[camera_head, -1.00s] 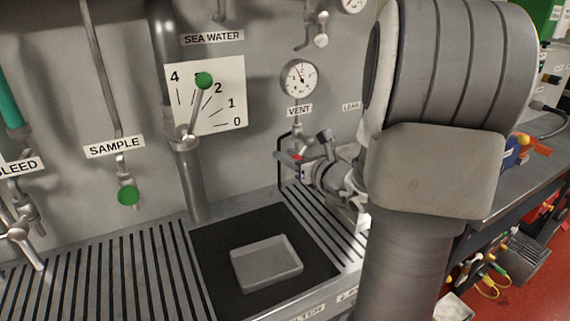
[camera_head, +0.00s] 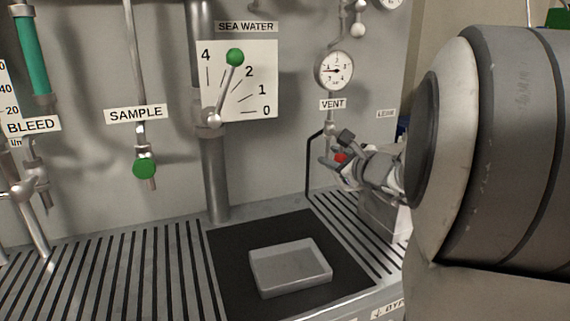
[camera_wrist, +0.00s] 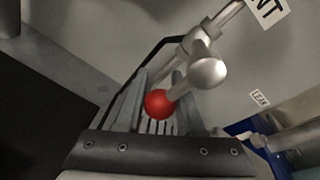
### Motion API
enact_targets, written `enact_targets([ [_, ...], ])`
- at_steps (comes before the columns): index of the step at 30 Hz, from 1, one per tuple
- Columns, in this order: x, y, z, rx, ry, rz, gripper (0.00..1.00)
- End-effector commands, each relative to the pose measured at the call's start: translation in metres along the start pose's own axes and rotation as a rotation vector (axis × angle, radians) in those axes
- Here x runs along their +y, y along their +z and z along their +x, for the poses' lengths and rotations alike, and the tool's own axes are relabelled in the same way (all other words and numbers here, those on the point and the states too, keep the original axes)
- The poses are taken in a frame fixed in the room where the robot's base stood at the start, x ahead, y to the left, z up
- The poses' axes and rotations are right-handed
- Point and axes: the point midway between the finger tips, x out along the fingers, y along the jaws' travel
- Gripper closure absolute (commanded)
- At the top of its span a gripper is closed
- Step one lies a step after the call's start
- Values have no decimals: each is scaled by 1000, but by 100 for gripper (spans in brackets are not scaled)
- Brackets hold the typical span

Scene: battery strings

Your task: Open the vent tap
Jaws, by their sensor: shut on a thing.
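The vent tap is a small metal valve below the VENT label (camera_head: 333,104) on the grey panel. Its red ball handle (camera_head: 341,158) shows at my gripper (camera_head: 347,170). In the wrist view, the red ball (camera_wrist: 159,104) sits between the two fingers of my gripper (camera_wrist: 158,88), which is shut on it. A short metal stem runs from the ball up and right to the silver valve body (camera_wrist: 207,72). My arm and wrist cover what lies to the right of the tap in the head view.
A pressure gauge (camera_head: 334,70) is above the VENT label, its needle pointing left. The SEA WATER lever with a green knob (camera_head: 235,57) and the SAMPLE tap (camera_head: 144,166) are further left. A grey tray (camera_head: 290,267) lies on a black mat on the slatted bench.

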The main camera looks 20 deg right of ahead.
Motion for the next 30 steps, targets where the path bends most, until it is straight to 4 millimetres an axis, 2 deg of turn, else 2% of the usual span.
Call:
enact_targets([
  [15,-2,-2,0,6,-4,-18,100],
  [16,-2,-2,0,6,-4,-17,59],
  [20,-1,-2,0,5,-4,-17,36],
  [21,-1,-2,0,4,-4,-17,33],
  [30,-1,-1,0,3,-3,-17,33],
])
